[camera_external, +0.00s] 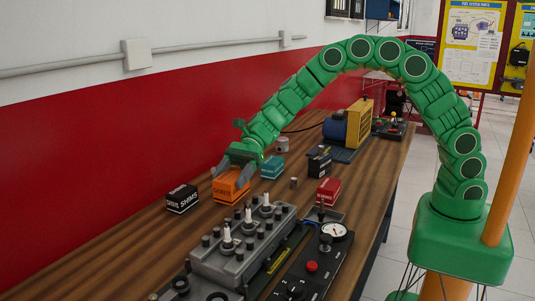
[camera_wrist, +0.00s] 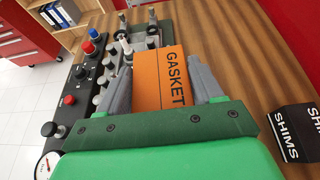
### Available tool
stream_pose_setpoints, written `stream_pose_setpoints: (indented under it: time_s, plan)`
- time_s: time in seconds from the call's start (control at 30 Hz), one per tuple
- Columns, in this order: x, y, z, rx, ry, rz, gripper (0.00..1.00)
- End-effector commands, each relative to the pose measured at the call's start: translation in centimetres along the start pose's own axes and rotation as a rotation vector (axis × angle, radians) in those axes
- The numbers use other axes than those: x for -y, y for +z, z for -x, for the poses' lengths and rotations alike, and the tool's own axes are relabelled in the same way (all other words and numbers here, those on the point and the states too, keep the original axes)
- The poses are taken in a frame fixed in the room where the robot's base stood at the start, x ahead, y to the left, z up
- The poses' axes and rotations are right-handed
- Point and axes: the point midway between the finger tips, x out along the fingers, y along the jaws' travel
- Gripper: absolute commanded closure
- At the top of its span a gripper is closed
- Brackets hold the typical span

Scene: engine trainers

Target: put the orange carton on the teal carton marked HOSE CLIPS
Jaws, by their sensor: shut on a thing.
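My gripper (camera_external: 232,172) is shut on the orange carton (camera_external: 229,187), with one finger on each side. In the wrist view the orange carton (camera_wrist: 158,75) shows the word GASKET between the grey fingers (camera_wrist: 162,85). Whether it touches the table or hangs just above it, I cannot tell. A teal carton (camera_external: 272,167) sits on the table to the right of my gripper. Neither shows in the wrist view.
A black SHIMS carton (camera_external: 182,199) stands left of the orange one; it also shows in the wrist view (camera_wrist: 296,130). A red carton (camera_external: 328,191) and a black carton (camera_external: 319,162) stand further right. The grey engine block (camera_external: 240,258) and a control panel (camera_external: 312,266) fill the front.

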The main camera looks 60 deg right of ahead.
Motion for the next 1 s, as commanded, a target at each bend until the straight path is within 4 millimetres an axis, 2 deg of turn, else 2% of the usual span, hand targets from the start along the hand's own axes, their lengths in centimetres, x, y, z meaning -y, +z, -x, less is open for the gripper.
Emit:
stream_pose_setpoints:
  time_s: [0.23,0.37,0.73,1.0]
  plan:
    - [0.0,0.0,0.6,0.001,-0.005,-0.002,0.77]
    - [0.4,-0.5,2.5,0.001,-0.024,-0.011,0.77]
    - [1.6,-3.0,12.4,0.0,-0.117,-0.055,0.77]
    - [1.1,-4.6,19.5,0.002,-0.184,-0.085,0.77]
